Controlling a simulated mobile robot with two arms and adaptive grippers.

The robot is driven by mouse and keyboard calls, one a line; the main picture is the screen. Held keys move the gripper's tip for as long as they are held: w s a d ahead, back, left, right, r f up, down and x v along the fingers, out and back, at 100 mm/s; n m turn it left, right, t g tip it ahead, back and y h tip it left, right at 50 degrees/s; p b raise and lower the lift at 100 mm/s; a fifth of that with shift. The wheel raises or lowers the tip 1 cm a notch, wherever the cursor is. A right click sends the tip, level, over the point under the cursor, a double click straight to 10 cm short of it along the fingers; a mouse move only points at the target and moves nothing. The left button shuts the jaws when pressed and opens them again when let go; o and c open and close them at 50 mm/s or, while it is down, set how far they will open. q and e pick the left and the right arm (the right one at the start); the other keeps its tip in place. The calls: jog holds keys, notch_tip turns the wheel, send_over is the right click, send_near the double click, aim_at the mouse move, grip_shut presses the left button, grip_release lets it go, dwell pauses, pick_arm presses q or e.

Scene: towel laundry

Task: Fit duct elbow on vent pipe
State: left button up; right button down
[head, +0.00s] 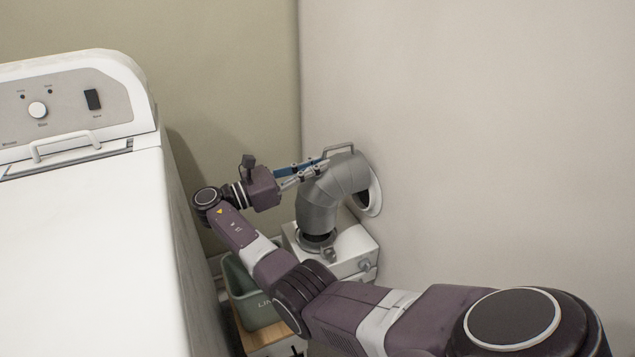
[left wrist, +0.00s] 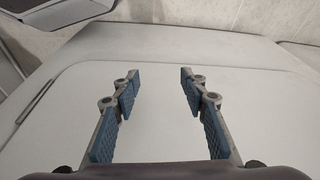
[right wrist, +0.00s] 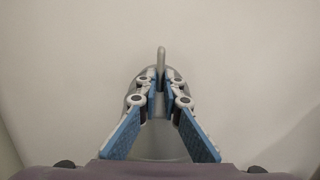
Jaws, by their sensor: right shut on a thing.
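The grey duct elbow (head: 338,190) is a segmented bend with a handle (head: 339,147) on its top. One end is at the round opening in the right wall, inside a pale ring (head: 373,195). Its lower end is above a dark round pipe opening (head: 317,239) on a white box; whether it touches there I cannot tell. My right gripper (head: 318,165) is shut on the elbow's handle, which also shows between its fingers in the right wrist view (right wrist: 161,60). My left gripper (left wrist: 158,80) is open and empty over a white surface.
A white washer or dryer (head: 80,240) fills the left side. A green bin (head: 250,290) stands on a wooden shelf between it and the white box (head: 350,255). A clamp-like fitting (head: 328,254) sits at the box's pipe opening. The walls meet in a corner close behind.

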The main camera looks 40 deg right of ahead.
aim_at(307, 186)
jog(key=shift+f+b, duration=0.6)
jog(key=shift+f, duration=0.2)
jog(key=shift+f+b, duration=0.7)
jog(key=shift+b, duration=0.1)
jog(key=shift+f, duration=0.15)
jog(key=shift+f+b, duration=0.4)
jog(key=shift+b, duration=0.35)
pick_arm(q)
jog(key=shift+w+d+r+t, duration=0.1)
jog(key=shift+w+r+t, duration=0.25)
jog(key=shift+r, duration=0.5)
jog(key=shift+w+d+r+t, duration=0.15)
jog(key=shift+w+r+t, duration=0.2)
jog(key=shift+r, duration=0.45)
jog(key=shift+w+d+r+t, duration=0.1)
jog(key=shift+w+r+t, duration=0.25)
jog(key=shift+r, duration=0.5)
pick_arm(e)
jog(key=shift+f, duration=0.1)
pick_arm(q)
jog(key=shift+w+d+r, duration=0.1)
jog(key=shift+w+d, duration=0.05)
jog(key=shift+w, duration=0.2)
pick_arm(e)
jog(key=shift+f, duration=0.15)
pick_arm(q)
jog(key=shift+d+t+h+b, duration=0.15)
jog(key=shift+t+h+b, duration=0.1)
jog(key=shift+h+b, duration=0.1)
